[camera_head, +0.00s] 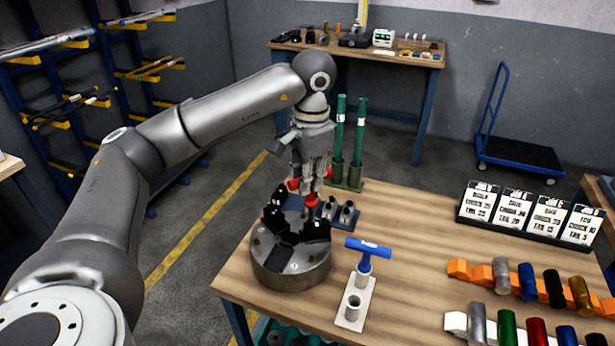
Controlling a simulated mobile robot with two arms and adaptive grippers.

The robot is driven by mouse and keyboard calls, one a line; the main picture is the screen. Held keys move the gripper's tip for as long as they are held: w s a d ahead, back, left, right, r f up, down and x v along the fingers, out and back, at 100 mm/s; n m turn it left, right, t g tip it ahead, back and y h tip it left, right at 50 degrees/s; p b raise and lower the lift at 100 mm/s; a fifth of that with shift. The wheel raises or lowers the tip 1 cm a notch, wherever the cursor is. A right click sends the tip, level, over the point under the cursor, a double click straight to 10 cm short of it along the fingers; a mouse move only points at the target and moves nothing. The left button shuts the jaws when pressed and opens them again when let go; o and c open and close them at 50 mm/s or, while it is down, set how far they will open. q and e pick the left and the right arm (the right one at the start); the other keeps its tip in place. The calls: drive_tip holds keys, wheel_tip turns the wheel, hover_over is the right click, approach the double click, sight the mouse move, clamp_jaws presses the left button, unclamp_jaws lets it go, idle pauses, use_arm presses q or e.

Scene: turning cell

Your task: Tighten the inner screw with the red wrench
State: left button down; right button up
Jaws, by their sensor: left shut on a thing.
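My left gripper (310,182) is shut on the red wrench (293,185), above the back right of the chuck. Red parts show on both sides of the fingers and below them. The fingers hide much of the wrench, and I cannot tell whether its tip touches anything. The round grey chuck (290,270) stands at the table's left front corner with several black jaws on top. I cannot make out the inner screw. My right gripper is not in view.
A blue T-handle wrench (367,250) stands in a pale holder (354,305) right of the chuck. A dark block with grey sockets (348,214) and green upright tools (359,135) stand behind. Label cards (512,210) and coloured cylinders (528,282) are at right. The middle of the wooden table (415,225) is clear.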

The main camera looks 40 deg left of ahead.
use_arm(q)
drive_tip(key=shift+n, duration=0.6)
drive_tip(key=shift+r, duration=0.15)
drive_tip(key=shift+r+p, duration=1.95)
drive_tip(key=shift+r, duration=0.4)
